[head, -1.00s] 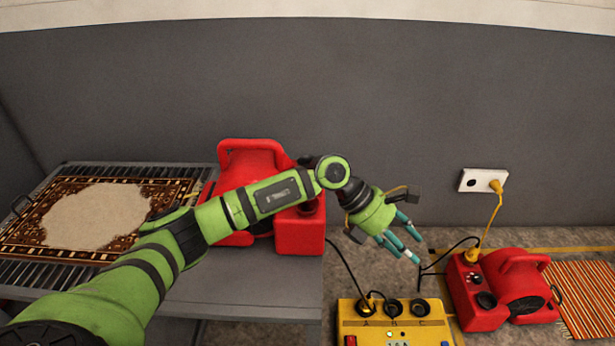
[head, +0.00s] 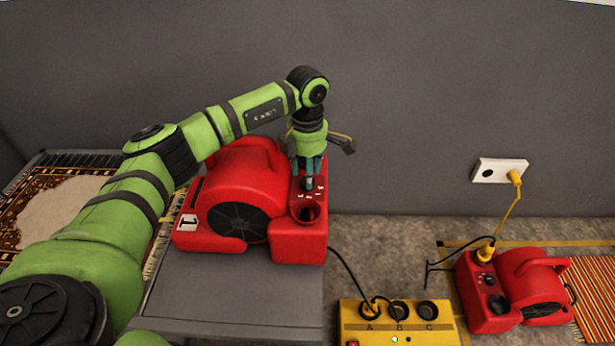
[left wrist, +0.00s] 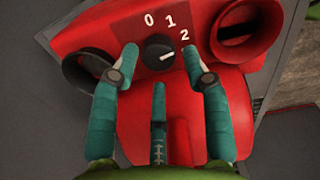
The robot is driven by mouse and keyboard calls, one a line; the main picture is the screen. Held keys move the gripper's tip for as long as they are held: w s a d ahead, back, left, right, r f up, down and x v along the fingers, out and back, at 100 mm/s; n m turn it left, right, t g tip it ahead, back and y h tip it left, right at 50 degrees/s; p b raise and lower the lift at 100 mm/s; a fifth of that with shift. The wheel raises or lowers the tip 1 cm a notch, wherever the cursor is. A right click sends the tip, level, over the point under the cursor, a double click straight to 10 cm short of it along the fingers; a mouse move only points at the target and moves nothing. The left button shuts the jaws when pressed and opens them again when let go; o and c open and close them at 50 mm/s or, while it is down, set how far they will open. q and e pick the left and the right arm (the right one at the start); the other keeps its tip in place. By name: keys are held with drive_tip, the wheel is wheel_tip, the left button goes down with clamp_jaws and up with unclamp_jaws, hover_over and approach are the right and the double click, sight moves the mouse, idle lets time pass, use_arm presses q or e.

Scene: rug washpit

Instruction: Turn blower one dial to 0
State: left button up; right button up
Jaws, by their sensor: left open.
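Blower one (head: 235,200) is a red blower with a "1" tag, standing on a grey bench. Its black dial (left wrist: 158,50) shows in the left wrist view below the white marks 0, 1 and 2. The white pointer line on the dial points right and slightly up, toward the 2 side. My left gripper (head: 309,185) hangs over the blower's control panel, pointing down. In the left wrist view my left gripper (left wrist: 168,65) is open, with fingers on both sides of the dial and one below; I cannot tell whether any touches it. My right gripper is not in view.
A second red blower (head: 515,285) stands on the floor at right, with a yellow plug below a wall outlet (head: 499,171). A yellow box (head: 400,325) with sockets A, B and C is at the front. A patterned rug (head: 25,215) lies at left.

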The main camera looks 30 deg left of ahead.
use_arm(q)
drive_tip(key=shift+f, duration=1.35)
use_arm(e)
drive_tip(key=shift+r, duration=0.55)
use_arm(q)
drive_tip(key=c, duration=0.9)
